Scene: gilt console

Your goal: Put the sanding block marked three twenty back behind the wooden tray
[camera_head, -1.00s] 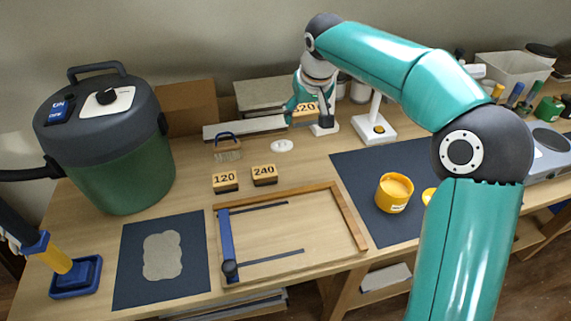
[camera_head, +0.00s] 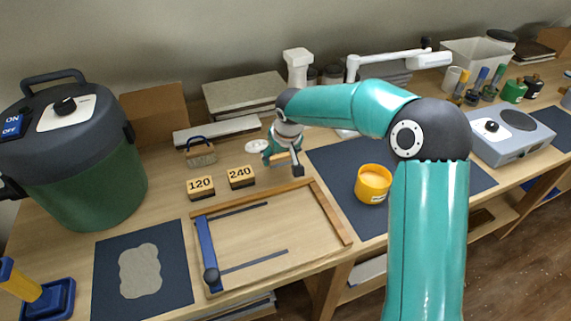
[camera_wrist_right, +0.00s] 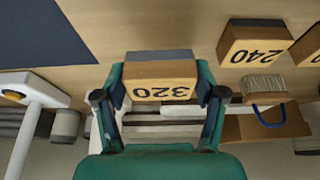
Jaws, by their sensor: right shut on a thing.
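My right gripper (camera_head: 286,158) is shut on the sanding block marked 320. In the right wrist view the block (camera_wrist_right: 160,80) sits between both fingers (camera_wrist_right: 159,99), its label upside down and its grey underside away from me. In the head view the gripper and arm largely hide it. It is behind the wooden tray (camera_head: 332,214), near the tray's back right corner, right of the block marked 240 (camera_head: 241,177). The block marked 120 (camera_head: 200,188) stands further left. I cannot tell whether the 320 block touches the bench. My left gripper is not in view.
A brush (camera_head: 200,152) and a white disc (camera_head: 257,146) lie behind the blocks. A dark mat (camera_head: 330,165) with a yellow tub (camera_head: 373,184) is to the right. Bare bench shows between 240 and my gripper.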

